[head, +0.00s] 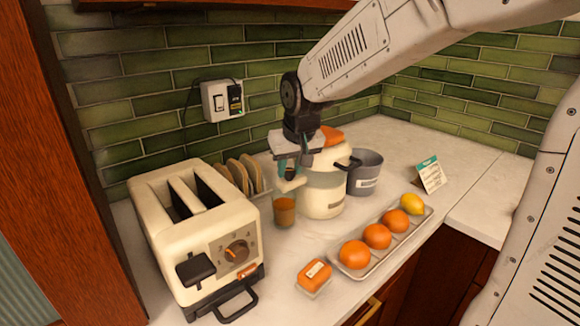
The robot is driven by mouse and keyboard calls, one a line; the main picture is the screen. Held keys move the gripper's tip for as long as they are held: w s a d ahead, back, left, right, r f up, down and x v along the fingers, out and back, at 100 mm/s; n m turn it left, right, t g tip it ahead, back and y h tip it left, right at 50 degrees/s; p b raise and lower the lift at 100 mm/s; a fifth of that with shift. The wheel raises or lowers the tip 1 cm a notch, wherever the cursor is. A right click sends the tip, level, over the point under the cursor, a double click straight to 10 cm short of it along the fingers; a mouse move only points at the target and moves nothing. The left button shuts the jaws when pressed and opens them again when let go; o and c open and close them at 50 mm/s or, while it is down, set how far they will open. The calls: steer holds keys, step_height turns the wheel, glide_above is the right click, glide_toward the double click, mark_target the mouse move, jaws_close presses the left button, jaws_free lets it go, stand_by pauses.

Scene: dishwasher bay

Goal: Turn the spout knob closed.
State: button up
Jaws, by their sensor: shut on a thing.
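The cream juicer (325,190) stands near the middle of the counter, with an orange fruit piece (331,136) at its top. Its spout (291,184) sticks out to the left, over a glass (284,210) of orange-brown juice. My gripper (290,170) comes down from above at the spout, its teal fingers shut around the small dark spout knob (290,174). The fingers hide part of the knob, so I cannot tell its exact angle.
A cream toaster (200,240) stands at the left, before a rack of bread slices (240,176). A grey pot (366,172) is right of the juicer. A tray (383,262) of oranges and a lemon lies in front. The right counter is mostly clear.

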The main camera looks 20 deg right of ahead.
steer(key=m, duration=0.1)
steer(key=m+h, duration=0.1)
steer(key=m, duration=0.1)
steer(key=m+h, duration=0.1)
steer(key=m, duration=0.1)
steer(key=shift+a, duration=0.25)
steer(key=m, duration=0.2)
steer(key=m+g+h, duration=0.1)
steer(key=m, duration=0.1)
steer(key=shift+w+a+m, duration=0.1)
steer(key=shift+w+m, duration=0.05)
steer(key=shift+m, duration=0.25)
steer(key=shift+h, duration=0.3)
steer(key=o, duration=0.7)
steer(key=shift+g, duration=0.3)
steer(key=shift+r, duration=0.1)
steer(key=v, duration=0.7)
steer(key=shift+a+r, duration=0.1)
steer(key=shift+r, duration=0.2)
